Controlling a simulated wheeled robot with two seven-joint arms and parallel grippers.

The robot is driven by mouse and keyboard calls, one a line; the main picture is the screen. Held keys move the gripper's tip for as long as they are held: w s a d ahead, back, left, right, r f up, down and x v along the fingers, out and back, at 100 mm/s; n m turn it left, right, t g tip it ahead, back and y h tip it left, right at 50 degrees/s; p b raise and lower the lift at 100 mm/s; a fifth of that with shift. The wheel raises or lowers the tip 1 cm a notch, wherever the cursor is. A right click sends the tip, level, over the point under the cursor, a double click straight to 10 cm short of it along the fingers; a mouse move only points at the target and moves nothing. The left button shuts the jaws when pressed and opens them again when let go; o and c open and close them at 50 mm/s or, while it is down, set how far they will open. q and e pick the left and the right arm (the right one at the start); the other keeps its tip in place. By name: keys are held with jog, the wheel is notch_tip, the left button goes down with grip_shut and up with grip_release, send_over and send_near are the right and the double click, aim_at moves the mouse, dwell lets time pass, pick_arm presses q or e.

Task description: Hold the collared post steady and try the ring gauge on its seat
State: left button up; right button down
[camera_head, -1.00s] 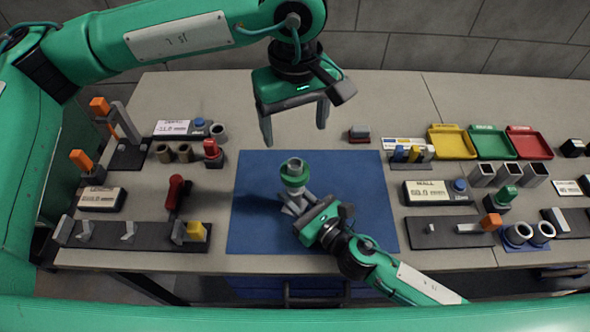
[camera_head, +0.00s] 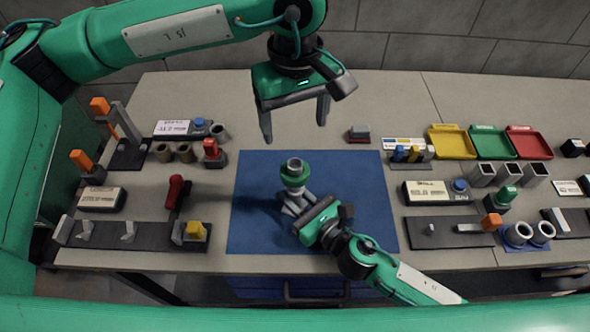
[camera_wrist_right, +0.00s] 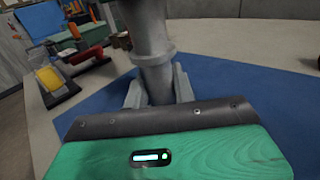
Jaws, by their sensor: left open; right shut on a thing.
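The collared post (camera_head: 294,164) stands upright on the blue mat in the head view, a grey tube at its top. A green ring (camera_head: 295,180), apparently the ring gauge, sits around the post below its top; whether it is fully seated I cannot tell. My right gripper (camera_head: 296,205) is shut on the post's lower part, below the ring.
The blue mat (camera_head: 350,200) is otherwise clear. Gauges, fixtures and a red-handled tool (camera_head: 175,192) stand to the left. To the right are a display box (camera_head: 430,192), grey tubes and yellow (camera_head: 451,143), green and red trays. A small grey-red block (camera_head: 359,134) lies behind the mat.

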jog(key=c, duration=1.1)
grip_release()
jog(key=shift+o, duration=0.2)
jog(key=shift+s, duration=0.1)
jog(key=shift+v, duration=5.9)
